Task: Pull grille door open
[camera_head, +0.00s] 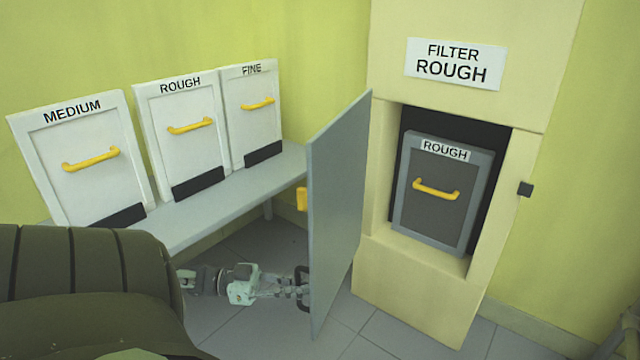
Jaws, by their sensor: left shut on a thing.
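The grille door (338,205) is a flat grey panel standing swung open on the left side of the filter cabinet (405,285). I see it at a steep angle. A small yellow part (302,198) sticks out past its near edge. My left gripper (302,288) is at the lower part of this near edge, its dark fingers shut against the door. The door hides part of the grip, so I cannot tell exactly which part is held. Inside the open cabinet sits a grey filter (450,215) labelled ROUGH with a yellow handle. My right gripper is not in view.
A grey bench (215,205) along the left wall holds white filters marked MEDIUM (85,185), ROUGH (185,150) and FINE (250,125). A FILTER ROUGH sign (455,63) is above the cabinet opening. Tiled floor (370,330) is clear in front of the cabinet.

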